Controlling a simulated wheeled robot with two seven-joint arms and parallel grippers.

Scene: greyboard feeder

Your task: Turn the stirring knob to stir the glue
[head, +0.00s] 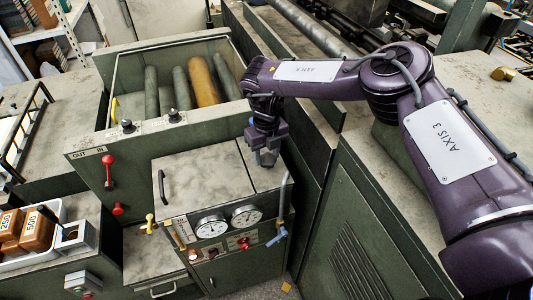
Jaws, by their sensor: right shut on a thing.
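The stirring knob (267,159) is a small grey piece at the top right of the green glue cabinet (205,172), mostly hidden under my right gripper. My right gripper (266,146) comes down on it from above, at the end of my purple arm, and is shut on it. The fingers hide which way the knob is turned. My left gripper is not in view.
Two round gauges (228,221) sit on the cabinet front, with a grey-blue pipe handle (280,235) at its right. A red lever (108,172) stands left. Behind is an open bin with rollers (204,83). A tray of brown weights (35,232) lies far left.

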